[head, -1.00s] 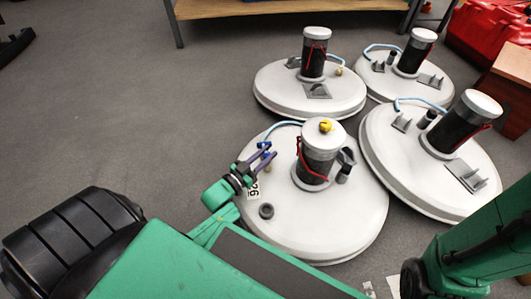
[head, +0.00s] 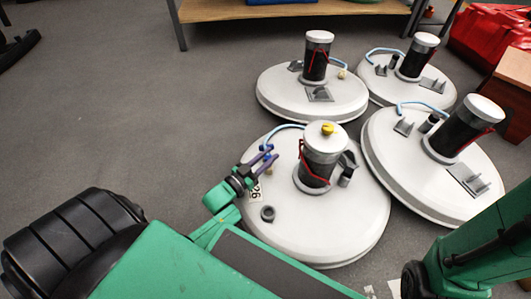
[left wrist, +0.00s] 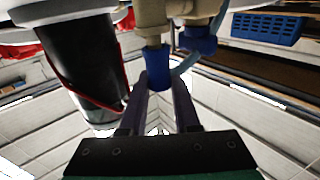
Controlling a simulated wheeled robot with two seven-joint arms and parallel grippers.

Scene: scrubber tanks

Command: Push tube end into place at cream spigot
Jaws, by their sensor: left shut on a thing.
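My left gripper (head: 267,158) is at the left part of the nearest white tank lid. In the left wrist view its purple fingers (left wrist: 160,92) are closed around a blue tube end (left wrist: 157,66). The blue end lines up with a cream spigot (left wrist: 152,18) and appears to meet it; how far it is seated I cannot tell. A second blue end (left wrist: 198,40) sits beside it on another cream fitting (left wrist: 197,10). The light blue tube (head: 287,127) arcs over the lid from behind the black-and-white cylinder (head: 319,158). My right gripper is out of view.
The nearest lid (head: 310,235) also carries a yellow knob (head: 327,129) on its cylinder and a grey port (head: 267,214). More lids stand behind (head: 312,95) and to the right (head: 400,165). A wooden shelf (head: 290,9) is at the back.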

